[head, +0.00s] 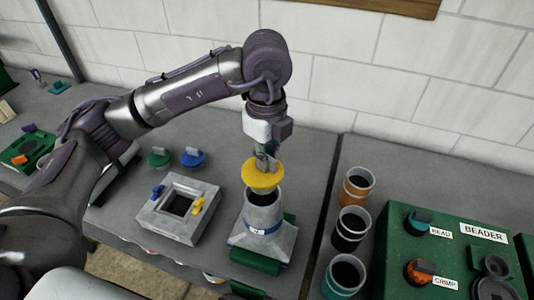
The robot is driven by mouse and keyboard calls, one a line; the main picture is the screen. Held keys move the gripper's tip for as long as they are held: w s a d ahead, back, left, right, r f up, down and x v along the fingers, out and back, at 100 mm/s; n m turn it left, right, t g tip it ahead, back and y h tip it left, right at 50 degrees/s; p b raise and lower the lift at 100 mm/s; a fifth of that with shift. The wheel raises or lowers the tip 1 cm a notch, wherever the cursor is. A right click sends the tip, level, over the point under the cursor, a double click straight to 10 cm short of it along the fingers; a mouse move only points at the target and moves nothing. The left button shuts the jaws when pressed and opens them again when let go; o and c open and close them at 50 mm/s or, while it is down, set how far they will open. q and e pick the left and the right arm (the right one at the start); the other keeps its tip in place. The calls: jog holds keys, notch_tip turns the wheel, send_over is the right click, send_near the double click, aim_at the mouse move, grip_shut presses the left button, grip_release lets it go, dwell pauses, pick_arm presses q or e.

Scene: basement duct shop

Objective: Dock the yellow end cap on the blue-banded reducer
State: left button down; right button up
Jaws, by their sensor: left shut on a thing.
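The yellow end cap (262,174) is a round disc held by my left gripper (264,158), which is shut on it. The cap is just above the open top of the blue-banded reducer (264,221) and overlaps its far rim in the head view. Whether cap and rim touch I cannot tell. The reducer is a grey metal piece, narrow and round at the top and wide at the base, standing upright on a green support (255,262). A blue band with a white label runs round its lower part. My right gripper is not in view.
A grey square frame (157,226) with blue and yellow clips stands left of the reducer. Green (159,157) and blue (193,158) caps lie behind it. Several open cups, one orange-banded (356,188), and a green beader (455,274) stand right of a bench seam.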

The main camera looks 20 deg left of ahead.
aim_at(266, 175)
pick_arm(q)
jog(key=f, duration=0.1)
jog(key=s+f+b, duration=0.1)
jog(key=shift+f, duration=0.3)
jog(key=shift+w+f+b, duration=0.25)
jog(key=shift+f+b, duration=0.1)
jog(key=shift+f, duration=0.15)
jog(key=shift+w+f+b, duration=0.2)
jog(key=shift+f+b, duration=0.15)
jog(key=shift+f, duration=0.45)
jog(key=shift+s, duration=0.1)
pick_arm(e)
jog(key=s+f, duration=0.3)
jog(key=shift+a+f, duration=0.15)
pick_arm(q)
jog(key=shift+b, duration=0.4)
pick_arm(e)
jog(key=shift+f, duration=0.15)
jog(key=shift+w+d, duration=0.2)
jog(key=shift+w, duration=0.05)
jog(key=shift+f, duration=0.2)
